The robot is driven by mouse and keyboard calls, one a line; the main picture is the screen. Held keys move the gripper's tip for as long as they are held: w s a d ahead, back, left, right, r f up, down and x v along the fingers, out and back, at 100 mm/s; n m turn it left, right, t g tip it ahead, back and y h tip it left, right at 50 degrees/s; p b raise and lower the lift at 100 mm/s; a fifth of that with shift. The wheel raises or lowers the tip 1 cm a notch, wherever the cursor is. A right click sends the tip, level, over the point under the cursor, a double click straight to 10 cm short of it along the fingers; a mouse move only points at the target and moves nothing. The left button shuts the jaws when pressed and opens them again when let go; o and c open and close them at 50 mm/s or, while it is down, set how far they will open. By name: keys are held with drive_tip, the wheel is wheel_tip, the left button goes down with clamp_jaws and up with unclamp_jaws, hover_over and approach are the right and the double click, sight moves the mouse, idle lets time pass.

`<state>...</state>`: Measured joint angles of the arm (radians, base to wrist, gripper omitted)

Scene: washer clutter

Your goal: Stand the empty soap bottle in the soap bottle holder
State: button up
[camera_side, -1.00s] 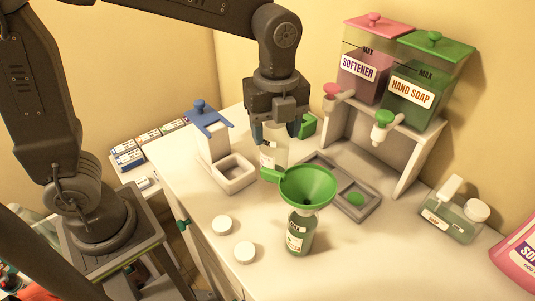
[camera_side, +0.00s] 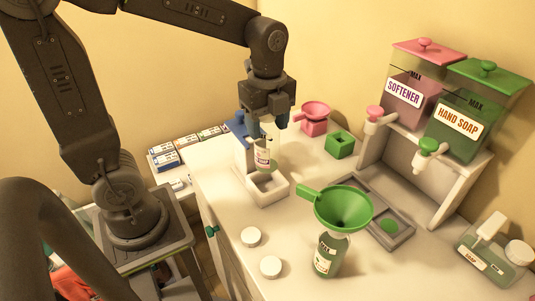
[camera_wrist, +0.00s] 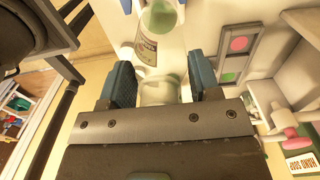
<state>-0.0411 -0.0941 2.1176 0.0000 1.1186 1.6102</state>
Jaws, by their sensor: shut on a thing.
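My gripper (camera_side: 268,130) is shut on a clear, empty-looking bottle (camera_side: 263,158) with a pale label. In the wrist view the bottle (camera_wrist: 160,91) lies between the blue fingertips (camera_wrist: 162,85). A grey two-place holder (camera_side: 402,238) lies before the dispensers; one place has a green disc. The wrist view shows this holder (camera_wrist: 237,59) with pink and green discs.
A filled green bottle (camera_side: 325,262) carries a wide green funnel (camera_side: 345,205) near the front. Two white caps (camera_side: 251,236) lie left of it. A pink funnel (camera_side: 314,112) and a green block (camera_side: 340,145) stand behind. Softener (camera_side: 408,95) and hand soap (camera_side: 458,125) dispensers stand right.

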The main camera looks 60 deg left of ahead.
sight(268, 153)
wheel_tip(268, 153, down, 8)
drive_tip(key=shift+r, duration=0.1)
idle(0.4)
drive_tip(key=o, duration=1.2)
